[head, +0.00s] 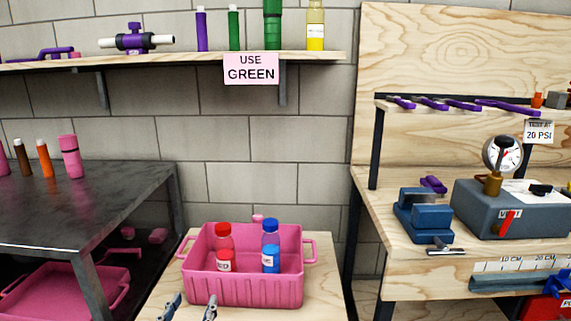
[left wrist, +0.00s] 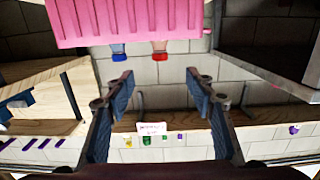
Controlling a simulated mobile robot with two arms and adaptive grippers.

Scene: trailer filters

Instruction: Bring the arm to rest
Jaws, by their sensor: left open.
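My left gripper (head: 194,301) shows at the bottom of the head view, just in front of the pink bin (head: 245,291) and toward its left side. Its two fingers are spread apart with nothing between them, as the left wrist view also shows (left wrist: 158,84). The bin stands on a small wooden table (head: 327,296) and holds a red-capped bottle (head: 224,247) and a blue-capped bottle (head: 270,246), both upright. In the left wrist view the picture is upside down, with the bin (left wrist: 135,20) at the top. My right gripper is in neither view.
A dark metal table (head: 80,205) with several bottles stands at left, a pink tray (head: 65,295) beneath it. A wooden workbench (head: 375,200) at right bears a blue vise (head: 424,214) and a gauge unit (head: 515,210). A wall shelf (head: 180,58) carries a "USE GREEN" sign (head: 250,69).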

